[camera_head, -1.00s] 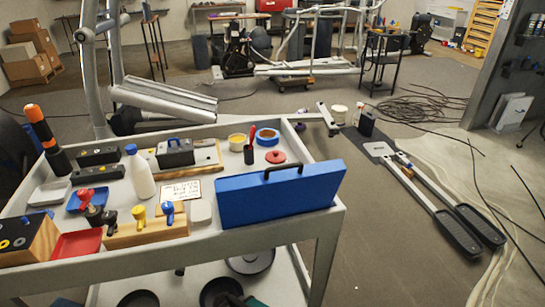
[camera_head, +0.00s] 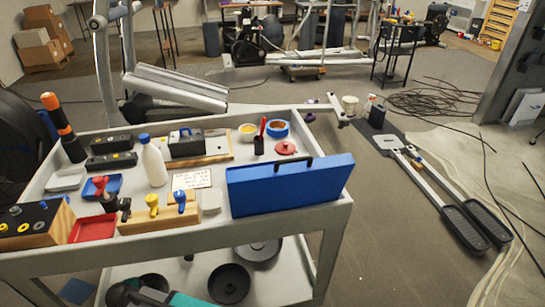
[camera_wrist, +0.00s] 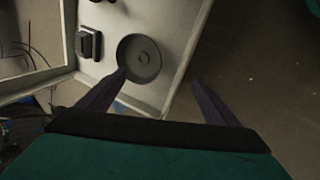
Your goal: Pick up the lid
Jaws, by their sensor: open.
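A dark round lid-like disc (camera_wrist: 140,58) with a small central knob lies on a pale surface in the wrist view, just beyond my left fingertip. My gripper (camera_wrist: 158,78) is open and empty, its two dark fingers spread apart. In the head view, dark round pieces lie on the cart's lower shelf: one in front (camera_head: 229,284) and one behind it (camera_head: 258,251). I cannot tell which matches the wrist view. A small red lid with a knob (camera_head: 286,148) lies on the cart's top tray. A teal part of my arm shows at the bottom edge.
The cart's top tray (camera_head: 215,225) overhangs the lower shelf. It carries a blue toolbox (camera_head: 290,187), a white bottle (camera_head: 153,162) and several tools. A dark block (camera_wrist: 88,43) sits left of the disc.

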